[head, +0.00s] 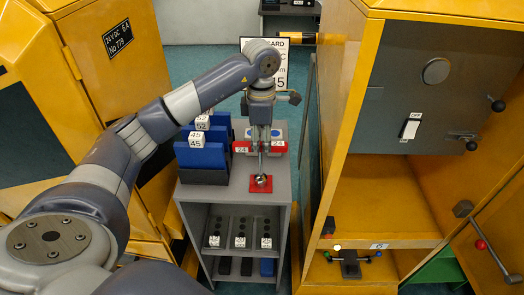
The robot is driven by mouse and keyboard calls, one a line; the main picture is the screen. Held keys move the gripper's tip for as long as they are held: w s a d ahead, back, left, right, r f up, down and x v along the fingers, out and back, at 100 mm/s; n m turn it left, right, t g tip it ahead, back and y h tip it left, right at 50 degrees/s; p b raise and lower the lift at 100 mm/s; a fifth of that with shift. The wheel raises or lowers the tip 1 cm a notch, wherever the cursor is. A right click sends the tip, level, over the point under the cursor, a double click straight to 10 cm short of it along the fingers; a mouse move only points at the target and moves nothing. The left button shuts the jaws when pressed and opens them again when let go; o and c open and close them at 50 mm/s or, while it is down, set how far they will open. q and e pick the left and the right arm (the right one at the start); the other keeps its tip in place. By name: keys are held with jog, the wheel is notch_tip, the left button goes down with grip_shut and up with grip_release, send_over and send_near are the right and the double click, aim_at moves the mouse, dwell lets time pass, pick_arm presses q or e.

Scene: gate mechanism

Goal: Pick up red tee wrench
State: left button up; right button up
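A red piece with white "24" labels (244,148) lies across the grey cabinet top, showing on both sides of my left gripper. It looks like the handle of the red tee wrench, but its middle is hidden by the gripper. Just below it a small shiny metal end (261,180) sits on a red square plate (261,189). My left gripper (262,152) points straight down at the red piece, its thin fingers overlapping it in the picture. I cannot tell whether they touch or close on anything. My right gripper is out of view.
Blue blocks labelled "45" (202,160) and "52" stand on the left of the grey cabinet (217,190). Shelves below hold numbered dark items (240,229). A yellow housing (338,130) rises close on the right, with an open door. Yellow machinery (117,72) stands left.

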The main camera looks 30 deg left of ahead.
aim_at(260, 159)
pick_arm(q)
jog(key=shift+s+a+f, duration=0.1)
jog(key=shift+s+f, duration=0.05)
jog(key=shift+f, duration=0.65)
notch_tip(260, 159, down, 5)
jog(key=shift+a+r+p, duration=0.1)
jog(key=shift+p, duration=1)
jog(key=shift+a+f, duration=0.1)
jog(key=shift+f, duration=0.45)
jog(key=shift+w, duration=0.25)
jog(key=shift+r, duration=0.1)
grip_shut()
jog(key=shift+r, duration=0.1)
